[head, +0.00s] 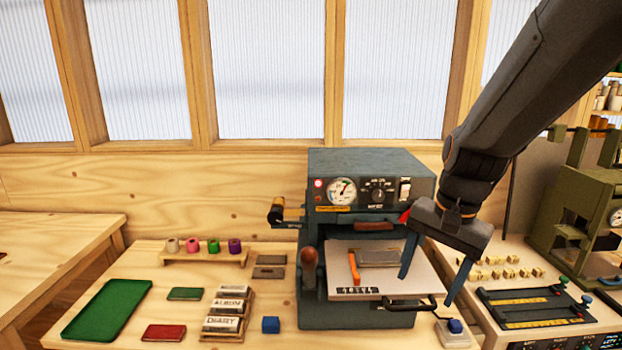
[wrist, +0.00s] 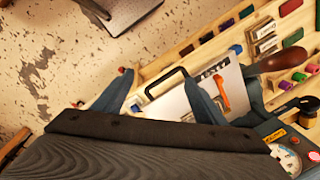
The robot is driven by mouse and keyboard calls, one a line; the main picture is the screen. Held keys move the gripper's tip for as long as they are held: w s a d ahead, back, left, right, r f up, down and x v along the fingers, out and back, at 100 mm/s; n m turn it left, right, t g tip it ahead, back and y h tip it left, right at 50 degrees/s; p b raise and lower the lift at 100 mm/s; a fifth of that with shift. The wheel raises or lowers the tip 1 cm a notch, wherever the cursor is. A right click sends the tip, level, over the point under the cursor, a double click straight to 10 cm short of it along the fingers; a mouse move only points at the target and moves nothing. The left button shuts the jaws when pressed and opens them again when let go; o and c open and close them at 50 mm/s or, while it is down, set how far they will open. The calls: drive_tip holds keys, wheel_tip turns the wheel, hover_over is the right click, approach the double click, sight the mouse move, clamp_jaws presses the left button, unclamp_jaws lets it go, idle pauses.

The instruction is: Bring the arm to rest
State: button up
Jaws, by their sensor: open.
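My gripper (head: 436,281) is at the end of my dark arm, which reaches in from the upper right. Its two blue-grey fingers point down and stand apart, with nothing between them that I can make out. It is in front of the right side of the grey foil press (head: 318,285). The fingers also show in the wrist view (wrist: 160,98), spread wide over the press's pale plate (wrist: 176,103). In the head view an orange-handled piece (head: 354,268) and a grey block (head: 379,258) lie on the plate. Whether a finger touches the plate, I cannot tell.
Left of the press are a green tray (head: 105,309), colored foil rolls (head: 213,245) on a wooden rack, labelled blocks (head: 222,323) and a blue cube (head: 271,325). Right are small type blocks (head: 510,270), a dark composing fixture (head: 534,309) and an olive machine (head: 583,215).

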drive_tip(key=s+a+f+n+b, duration=0.1)
drive_tip(key=f+n+b, duration=0.3)
drive_tip(key=f, duration=0.5)
drive_tip(key=s+a+f+n+h+b, duration=0.1)
drive_tip(key=s+f+n+b, duration=0.1)
drive_tip(key=f+n+b, duration=0.2)
wheel_tip(320, 180, down, 6)
drive_tip(key=b, duration=0.3)
drive_tip(key=shift+a, duration=0.35)
drive_tip(key=shift+s, duration=0.1)
